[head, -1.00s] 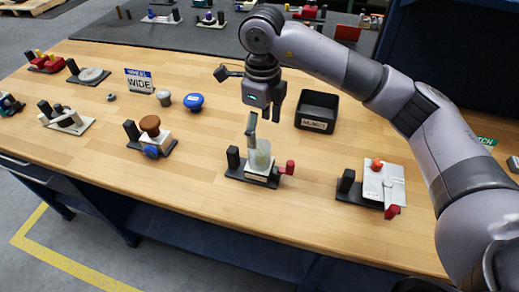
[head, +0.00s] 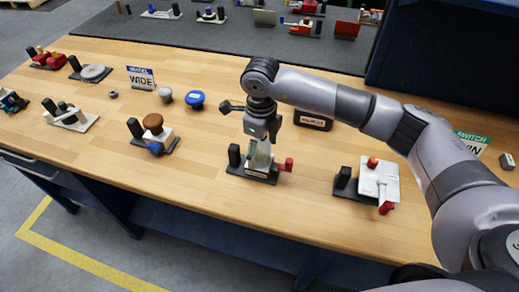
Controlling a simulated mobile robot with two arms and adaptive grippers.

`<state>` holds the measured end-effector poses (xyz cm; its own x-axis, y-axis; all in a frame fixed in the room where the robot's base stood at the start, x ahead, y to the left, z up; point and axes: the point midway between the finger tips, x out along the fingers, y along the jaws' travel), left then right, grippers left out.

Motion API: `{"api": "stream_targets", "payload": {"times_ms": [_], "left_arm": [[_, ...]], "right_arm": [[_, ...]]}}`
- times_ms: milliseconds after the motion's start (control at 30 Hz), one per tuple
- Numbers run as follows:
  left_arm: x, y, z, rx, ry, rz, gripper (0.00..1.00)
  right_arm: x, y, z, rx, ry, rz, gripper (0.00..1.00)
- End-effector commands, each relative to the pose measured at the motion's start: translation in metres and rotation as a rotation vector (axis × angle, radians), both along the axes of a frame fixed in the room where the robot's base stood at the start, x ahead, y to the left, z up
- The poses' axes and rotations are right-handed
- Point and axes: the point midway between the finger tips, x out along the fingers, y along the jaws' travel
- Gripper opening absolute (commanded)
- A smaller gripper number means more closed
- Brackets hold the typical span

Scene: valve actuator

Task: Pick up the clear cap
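The clear cap (head: 261,158) is a pale, see-through upright piece on the small dark-based fixture (head: 240,170) in the middle of the table's front part. My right gripper (head: 262,140) is lowered over it from above, with one finger at the left and a darker one at the right of its upper part. The fingers are spread and look open. Whether they touch the cap is too small to tell. The gripper partly hides the cap's top. The fixture has a black post at its left and a red knob (head: 288,164) at its right. My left gripper is out of view.
A fixture with a white plate (head: 379,183) stands to the right, and one with a brown knob (head: 152,124) to the left. Bare wood (head: 215,150) lies between the fixtures.

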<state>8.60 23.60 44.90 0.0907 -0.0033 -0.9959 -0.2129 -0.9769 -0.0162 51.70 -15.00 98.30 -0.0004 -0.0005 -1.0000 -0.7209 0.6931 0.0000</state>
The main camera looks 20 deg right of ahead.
Motion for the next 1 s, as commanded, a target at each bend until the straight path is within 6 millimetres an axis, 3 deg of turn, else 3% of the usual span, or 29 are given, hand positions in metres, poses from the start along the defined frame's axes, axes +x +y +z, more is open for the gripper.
{"api": "stream_targets", "payload": {"times_ms": [600, 1000], "left_arm": [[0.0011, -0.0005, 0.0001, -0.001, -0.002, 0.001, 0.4], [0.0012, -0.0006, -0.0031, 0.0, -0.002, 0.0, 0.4]], "right_arm": [[0.0001, 0.0, 0.0007, 0.0, 0.0, 0.0, 0.3], [0.0011, -0.0001, 0.0095, 0.0, -0.003, -0.001, 0.3]]}}
